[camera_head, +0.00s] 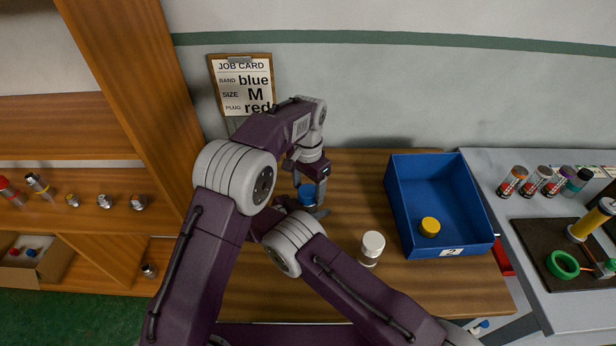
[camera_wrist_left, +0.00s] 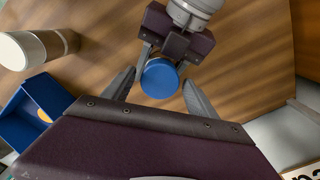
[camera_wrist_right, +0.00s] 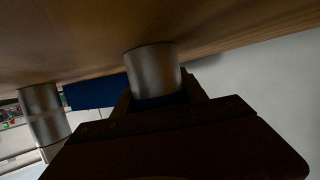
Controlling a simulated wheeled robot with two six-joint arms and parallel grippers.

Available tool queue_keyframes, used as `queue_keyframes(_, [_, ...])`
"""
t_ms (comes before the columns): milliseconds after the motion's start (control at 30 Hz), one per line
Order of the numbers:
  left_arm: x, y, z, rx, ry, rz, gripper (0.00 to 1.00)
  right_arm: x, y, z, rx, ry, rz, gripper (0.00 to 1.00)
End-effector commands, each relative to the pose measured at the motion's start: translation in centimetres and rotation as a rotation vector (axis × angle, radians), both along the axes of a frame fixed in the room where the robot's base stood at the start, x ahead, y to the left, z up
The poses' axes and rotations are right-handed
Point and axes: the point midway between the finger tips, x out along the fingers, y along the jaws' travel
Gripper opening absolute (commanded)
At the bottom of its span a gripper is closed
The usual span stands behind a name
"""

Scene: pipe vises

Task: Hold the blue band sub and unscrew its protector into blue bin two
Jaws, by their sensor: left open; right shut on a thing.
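The blue-capped sub (camera_head: 306,192) is at the back of the wooden table, partly hidden by my arms. In the left wrist view its round blue protector (camera_wrist_left: 160,79) is seen from above. In the right wrist view its metal body (camera_wrist_right: 153,70) shows, with blue at the end near my right gripper. My right gripper (camera_wrist_right: 160,98) is shut on this sub; its fingers also show beside it in the left wrist view. My left gripper (camera_wrist_left: 160,88) is open above the sub, its fingers on either side of the blue protector, seemingly apart from it. Blue bin two (camera_head: 470,215) stands right.
A yellow cap (camera_head: 430,226) lies in the bin. A white-capped sub (camera_head: 371,248) stands on the table between my right arm and the bin. A job card (camera_head: 243,88) reading blue, M, red hangs behind. A grey bench (camera_head: 505,195) adjoins at right.

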Motion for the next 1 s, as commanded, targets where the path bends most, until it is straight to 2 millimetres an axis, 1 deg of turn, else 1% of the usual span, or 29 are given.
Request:
queue_keyframes(33, [-0.02, 0.00, -0.50, 0.000, 0.000, 0.000, 0.67, 0.04, 0.01, 0.11, 0.000, -0.002, 0.001, 0.00])
queue_keyframes(133, [-0.04, 0.01, -1.08, 0.001, 0.001, 0.000, 0.67, 0.04, 0.01, 0.11, 0.000, -0.002, 0.001, 0.00])
queue_keyframes(367, [0.00, 0.00, -1.18, -0.001, -0.001, 0.001, 0.67, 0.04, 0.01, 0.11, 0.000, -0.002, 0.001, 0.00])
queue_keyframes(467, [0.00, 0.00, -1.17, -0.001, -0.001, 0.001, 0.42, 0.04, 0.02, 0.10, 0.000, -0.002, 0.001, 0.00])
queue_keyframes(500, [0.00, 0.00, -1.16, -0.001, -0.001, 0.001, 0.31, 0.04, 0.01, 0.11, 0.000, -0.002, 0.001, 0.00])
queue_keyframes(567, [0.00, 0.00, -1.15, -0.001, -0.001, 0.001, 0.14, 0.04, 0.01, 0.11, 0.000, -0.002, 0.001, 0.00])
queue_keyframes(600, [0.00, 0.00, -1.15, -0.001, -0.001, 0.001, 0.03, 0.04, 0.01, 0.11, 0.000, -0.002, 0.001, 0.00])
queue_keyframes(667, [0.00, 0.00, -1.14, -0.001, -0.001, 0.010, 0.01, 0.04, 0.01, 0.11, 0.000, -0.002, 0.001, 0.00])
queue_keyframes(867, [0.00, -0.03, -1.12, 0.000, -0.001, 0.257, 0.01, 0.03, 0.01, 0.10, 0.000, -0.002, -0.001, 0.00])
queue_keyframes(1000, [0.00, -0.03, -1.11, 0.000, -0.001, 0.257, 0.01, 0.03, 0.01, 0.10, 0.000, -0.002, 0.001, 0.00])
